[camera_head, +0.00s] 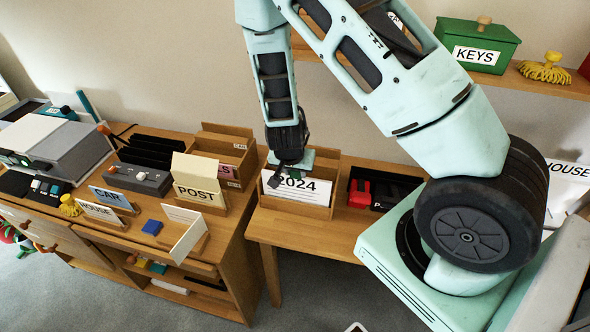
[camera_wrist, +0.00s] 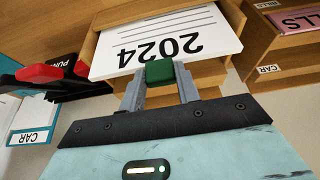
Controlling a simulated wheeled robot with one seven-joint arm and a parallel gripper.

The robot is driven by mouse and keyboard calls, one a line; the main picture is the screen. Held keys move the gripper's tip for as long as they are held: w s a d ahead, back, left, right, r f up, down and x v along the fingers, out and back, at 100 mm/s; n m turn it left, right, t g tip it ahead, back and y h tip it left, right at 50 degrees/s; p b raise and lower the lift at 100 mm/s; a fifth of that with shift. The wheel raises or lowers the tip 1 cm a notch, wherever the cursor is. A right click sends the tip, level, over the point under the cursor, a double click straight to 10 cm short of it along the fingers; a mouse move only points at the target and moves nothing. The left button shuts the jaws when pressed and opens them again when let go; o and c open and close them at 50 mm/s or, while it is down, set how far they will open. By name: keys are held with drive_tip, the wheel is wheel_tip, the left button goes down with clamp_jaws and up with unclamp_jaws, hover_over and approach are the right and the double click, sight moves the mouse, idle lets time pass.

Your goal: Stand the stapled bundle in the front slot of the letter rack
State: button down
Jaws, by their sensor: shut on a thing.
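The stapled bundle (camera_head: 298,189) is white and marked 2024. It stands at the front of a wooden letter rack (camera_head: 296,209), behind the low front board. In the wrist view the bundle (camera_wrist: 165,45) lies between the rack's wooden side walls (camera_wrist: 232,14), with its print upside down. My gripper (camera_head: 290,165) is above the bundle's top edge. In the wrist view my gripper (camera_wrist: 160,82) is shut with a green block (camera_wrist: 160,72) at the bundle's edge between its fingertips. The bundle's lower edge is hidden, so I cannot tell whether it rests on the rack floor.
A second wooden rack (camera_head: 229,143) stands to the left. Cards marked POST (camera_head: 199,184), CAR (camera_head: 111,198) and HOUSE (camera_head: 100,213) stand farther left. A red item (camera_head: 360,193) in a black tray is close on the right. A green KEYS box (camera_head: 477,45) sits on the shelf above.

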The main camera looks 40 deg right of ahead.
drive_tip(key=shift+c, duration=2.3)
unclamp_jaws()
wheel_tip(320, 180, up, 8)
drive_tip(key=p, duration=0.7)
